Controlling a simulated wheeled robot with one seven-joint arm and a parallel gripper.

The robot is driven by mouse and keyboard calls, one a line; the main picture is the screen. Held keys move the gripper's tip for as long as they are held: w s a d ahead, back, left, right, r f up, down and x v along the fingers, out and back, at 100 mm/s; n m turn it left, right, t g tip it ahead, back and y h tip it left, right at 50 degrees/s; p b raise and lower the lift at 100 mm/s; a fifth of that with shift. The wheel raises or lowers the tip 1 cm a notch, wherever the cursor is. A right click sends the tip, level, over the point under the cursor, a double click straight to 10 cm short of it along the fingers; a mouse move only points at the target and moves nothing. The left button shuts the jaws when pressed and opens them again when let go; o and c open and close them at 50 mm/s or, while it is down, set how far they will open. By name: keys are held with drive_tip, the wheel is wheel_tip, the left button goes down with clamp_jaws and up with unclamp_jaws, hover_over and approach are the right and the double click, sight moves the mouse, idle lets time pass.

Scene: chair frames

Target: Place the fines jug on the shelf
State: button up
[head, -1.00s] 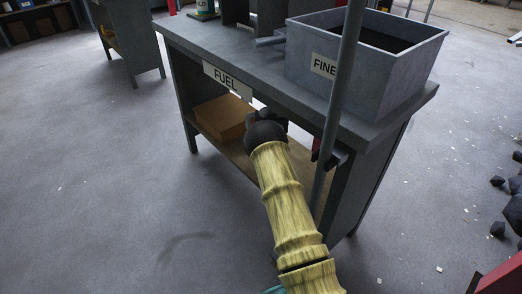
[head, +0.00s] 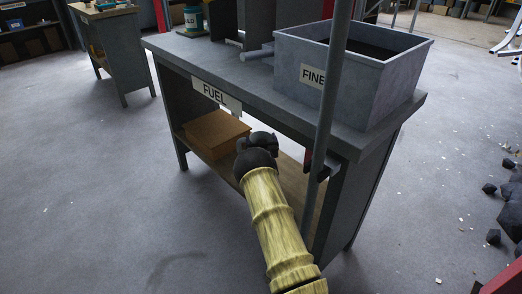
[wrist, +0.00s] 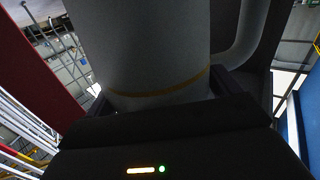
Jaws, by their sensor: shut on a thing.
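The jug (wrist: 150,45) is a grey cylinder with a thin yellow band near its lower end in the wrist view. A dark curved handle (wrist: 243,45) shows at its right. My gripper (wrist: 158,92) is shut on the jug, with a dark finger on either side. The jug's far end is out of view. In the head view my arm reaches toward the open front of the bench; its black joint hides what lies beyond, and neither gripper nor jug shows clearly. A lower shelf (head: 226,171) runs inside the bench marked FUEL.
A brown box (head: 214,133) sits on the left part of the lower shelf. A grey bin (head: 382,95) labelled FINE, partly covered, stands on the bench top (head: 262,85). A grey upright pole (head: 334,95) stands in front of it. Black lumps (head: 493,237) lie on the floor at right.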

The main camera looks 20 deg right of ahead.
wheel_tip(320, 180, down, 5)
drive_tip(key=shift+b, duration=1.25)
drive_tip(key=shift+r, duration=0.1)
drive_tip(key=o, duration=0.8)
drive_tip(key=shift+s, duration=0.1)
drive_tip(key=shift+s+a+p, duration=0.1)
drive_tip(key=shift+s+p, duration=0.25)
drive_tip(key=shift+p, duration=0.1)
drive_tip(key=p+v, duration=0.4)
drive_tip(key=v, duration=0.7)
drive_tip(key=shift+p, duration=0.3)
